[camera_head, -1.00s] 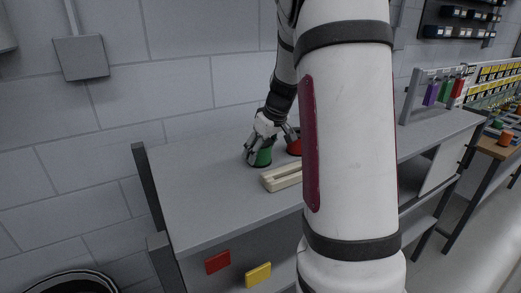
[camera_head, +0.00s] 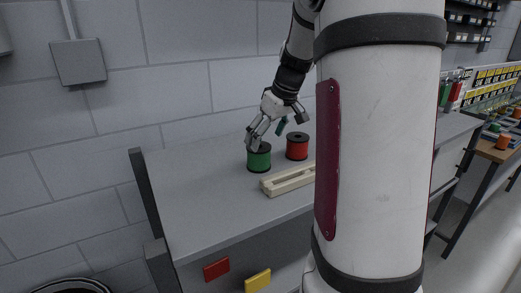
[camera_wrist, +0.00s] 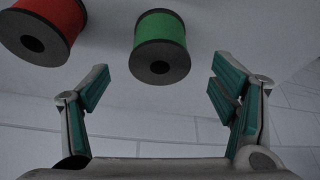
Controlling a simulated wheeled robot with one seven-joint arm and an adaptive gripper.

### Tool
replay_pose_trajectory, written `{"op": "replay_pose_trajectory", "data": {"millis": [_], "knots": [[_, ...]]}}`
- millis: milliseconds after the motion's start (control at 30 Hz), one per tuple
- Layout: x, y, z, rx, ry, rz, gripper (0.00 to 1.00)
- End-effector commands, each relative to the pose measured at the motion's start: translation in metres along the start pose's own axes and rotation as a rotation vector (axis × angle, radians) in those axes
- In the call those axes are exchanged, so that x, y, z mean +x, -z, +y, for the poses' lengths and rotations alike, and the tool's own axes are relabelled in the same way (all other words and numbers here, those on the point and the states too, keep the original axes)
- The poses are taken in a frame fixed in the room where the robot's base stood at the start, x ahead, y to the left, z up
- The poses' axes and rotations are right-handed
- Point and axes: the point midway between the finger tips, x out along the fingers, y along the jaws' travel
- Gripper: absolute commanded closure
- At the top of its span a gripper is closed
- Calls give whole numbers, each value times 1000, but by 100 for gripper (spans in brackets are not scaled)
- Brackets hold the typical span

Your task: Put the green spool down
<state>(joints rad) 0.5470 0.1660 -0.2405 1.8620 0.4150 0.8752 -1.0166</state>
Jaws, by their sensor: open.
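The green spool (camera_head: 259,159) with dark flanges stands upright on the grey bench top (camera_head: 195,193), left of the red spool. My gripper (camera_head: 268,131) is open and empty just above and behind the green spool. In the wrist view the green spool (camera_wrist: 160,42) lies beyond the spread fingers (camera_wrist: 160,92), apart from both of them. The red spool (camera_head: 297,146) stands upright on the bench and also shows at the upper left of the wrist view (camera_wrist: 45,26).
A cream slotted block (camera_head: 288,180) lies on the bench in front of the spools. My arm hides the bench's right part. The bench's left part is clear. A block wall (camera_head: 180,85) stands behind.

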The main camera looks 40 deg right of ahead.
Motion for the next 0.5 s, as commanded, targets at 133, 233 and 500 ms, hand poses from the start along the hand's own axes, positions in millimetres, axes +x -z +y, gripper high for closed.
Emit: {"op": "replay_pose_trajectory", "data": {"millis": [133,233,500], "knots": [[-25,1,0,1,-2,2,21],[-36,1,0,-1,-2,1,21],[-56,1,-45,-2,13,7,21]]}}
